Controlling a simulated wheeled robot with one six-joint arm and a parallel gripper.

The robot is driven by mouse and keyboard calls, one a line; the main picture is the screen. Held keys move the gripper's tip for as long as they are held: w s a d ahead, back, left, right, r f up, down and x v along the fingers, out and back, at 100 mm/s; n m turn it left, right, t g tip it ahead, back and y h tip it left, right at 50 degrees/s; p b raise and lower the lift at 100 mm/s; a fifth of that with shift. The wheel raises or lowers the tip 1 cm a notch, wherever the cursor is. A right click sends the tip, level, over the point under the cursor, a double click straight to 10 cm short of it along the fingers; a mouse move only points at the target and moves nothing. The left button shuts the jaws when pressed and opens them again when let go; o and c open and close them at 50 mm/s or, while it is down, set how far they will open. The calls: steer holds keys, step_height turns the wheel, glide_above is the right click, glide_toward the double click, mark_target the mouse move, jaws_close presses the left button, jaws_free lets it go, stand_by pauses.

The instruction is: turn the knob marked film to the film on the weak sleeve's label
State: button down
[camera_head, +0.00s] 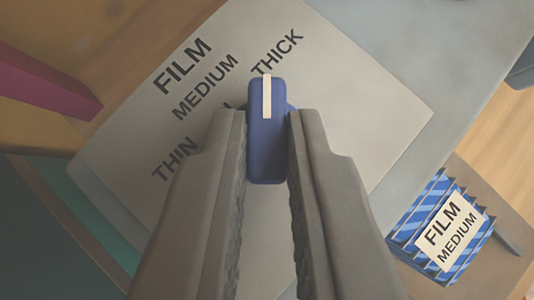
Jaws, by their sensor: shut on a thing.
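The knob (266,150) is a blue bar with a cream pointer line, on a pale panel (370,110) marked FILM. Words THIN, MEDIUM and THICK run around it, from lower left to upper right. The pointer line aims up the picture, at the word THICK. My gripper (267,140) is shut on the knob, one finger on each side. A blue striped sleeve pack (411,221) at the lower right bears a cream label (452,232) reading FILM MEDIUM. My fingers hide the panel's lower middle.
A magenta bar (45,75) juts in at the left. A grey surface (440,45) lies beyond the panel at the upper right. The sleeve pack sits on a brown surface (500,200) beside a small dark grey piece (507,243).

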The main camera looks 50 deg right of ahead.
steer(key=n+y, duration=0.1)
steer(key=n+t+y, duration=0.1)
steer(key=n, duration=0.1)
steer(key=n+t+y, duration=0.1)
steer(key=shift+s+d+n, duration=0.25)
steer(key=shift+d+n, duration=0.15)
steer(key=shift+d+n+t+y, duration=0.2)
steer(key=shift+n+t+y, duration=0.2)
steer(key=shift+n+y, duration=1.4)
steer(key=shift+n, duration=0.5)
steer(key=c, duration=1.5)
jaws_free()
steer(key=shift+o, duration=0.2)
steer(key=shift+s, duration=0.1)
steer(key=v, duration=1.7)
steer(key=shift+s+r, duration=0.1)
steer(key=shift+r, duration=0.05)
